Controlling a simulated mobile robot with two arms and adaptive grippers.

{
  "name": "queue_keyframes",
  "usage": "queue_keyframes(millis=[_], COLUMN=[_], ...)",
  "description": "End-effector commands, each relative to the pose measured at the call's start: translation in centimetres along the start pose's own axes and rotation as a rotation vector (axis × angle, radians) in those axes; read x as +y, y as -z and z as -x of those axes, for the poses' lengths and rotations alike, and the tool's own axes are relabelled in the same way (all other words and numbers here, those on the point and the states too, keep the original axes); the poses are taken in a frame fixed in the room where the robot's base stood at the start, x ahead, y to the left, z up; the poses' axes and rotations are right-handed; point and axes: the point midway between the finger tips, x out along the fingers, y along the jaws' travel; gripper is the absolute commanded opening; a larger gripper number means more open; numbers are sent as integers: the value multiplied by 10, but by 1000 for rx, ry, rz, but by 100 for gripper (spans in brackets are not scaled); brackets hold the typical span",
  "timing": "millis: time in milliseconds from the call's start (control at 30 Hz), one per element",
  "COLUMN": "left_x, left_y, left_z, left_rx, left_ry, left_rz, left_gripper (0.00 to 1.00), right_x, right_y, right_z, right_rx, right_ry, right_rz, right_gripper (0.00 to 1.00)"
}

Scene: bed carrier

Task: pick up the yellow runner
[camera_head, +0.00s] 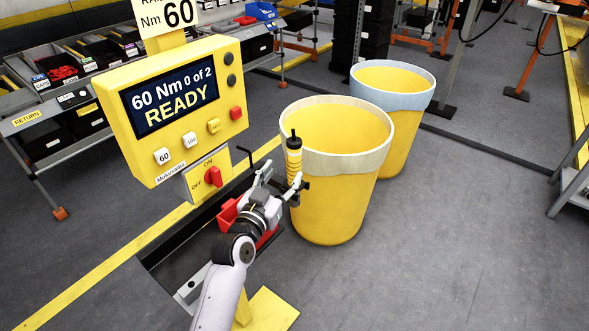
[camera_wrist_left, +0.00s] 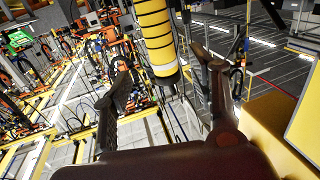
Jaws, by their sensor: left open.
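The yellow runner (camera_head: 293,160) is a slim upright yellow cylinder with dark bands and a black top. It stands in front of the near yellow bin in the head view. In the left wrist view its banded body (camera_wrist_left: 156,35) comes down from the top edge, between the two fingers. My left gripper (camera_head: 282,176) is open with its fingers on either side of the runner's lower part. In the wrist view my left gripper (camera_wrist_left: 160,62) shows gaps to both sides of it; contact cannot be told. My right gripper is out of view.
A yellow control panel (camera_head: 185,105) reading "60 Nm 0 of 2 READY" stands left of the gripper. Two yellow bins, one near (camera_head: 335,195) and one farther (camera_head: 402,130), stand behind and right. Floor at right is clear.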

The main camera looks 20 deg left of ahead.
Motion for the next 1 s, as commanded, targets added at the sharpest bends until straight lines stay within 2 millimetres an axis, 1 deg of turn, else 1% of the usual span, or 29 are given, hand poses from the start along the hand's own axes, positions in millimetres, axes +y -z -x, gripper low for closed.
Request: queue_keyframes(millis=[33,100,200,367,567,700,800,1000], left_x=[0,0,0,0,-2,-2,-2,-2], left_y=[3,2,1,2,10,6,5,4], left_z=[-11,-22,-32,-40,-68,-83,-87,-87], left_rx=[1,0,-1,0,0,-2,-1,-2], left_ry=[0,0,0,0,-1,0,0,0], left_rz=[1,2,0,1,1,0,0,0], left_gripper=[54,54,54,54,54,54,54,54], right_x=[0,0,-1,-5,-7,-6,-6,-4], right_y=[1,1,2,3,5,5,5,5], right_z=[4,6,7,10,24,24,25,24], right_rx=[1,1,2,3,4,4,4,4], right_ry=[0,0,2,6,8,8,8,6], right_rz=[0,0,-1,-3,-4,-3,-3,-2], right_gripper=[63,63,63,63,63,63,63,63])
